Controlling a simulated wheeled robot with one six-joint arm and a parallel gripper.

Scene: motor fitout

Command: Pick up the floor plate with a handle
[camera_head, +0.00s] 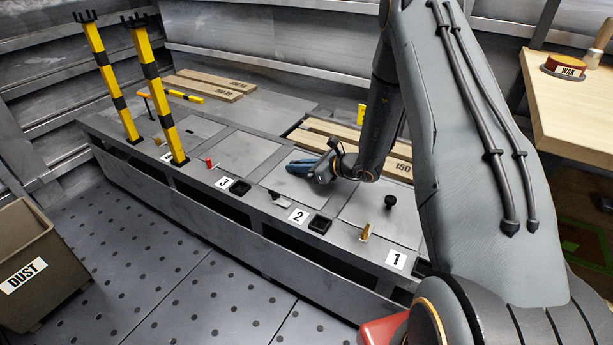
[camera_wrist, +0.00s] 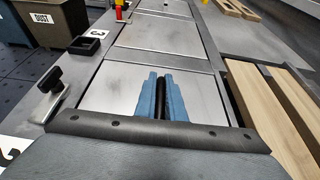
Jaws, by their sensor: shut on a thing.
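My gripper (camera_head: 302,166) reaches down over the plate by label 2 (camera_head: 297,188) in the head view. Its blue fingers also show in the wrist view (camera_wrist: 162,88), closed around a dark bar that looks like a handle. The bar is mostly hidden between the fingers. The grey plate (camera_wrist: 207,98) beneath looks flat in its frame; I cannot tell whether it is raised. The plate by label 1 (camera_head: 365,218) carries a black knob (camera_head: 390,202) and lies to the right.
Yellow-black posts (camera_head: 164,108) stand at the left of the raised floor. Wooden planks (camera_head: 345,140) lie behind the plates. A black latch (camera_wrist: 47,82) sits beside the plate's left edge in the wrist view. A dust bin (camera_head: 28,262) stands lower left, a wooden table (camera_head: 575,110) at right.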

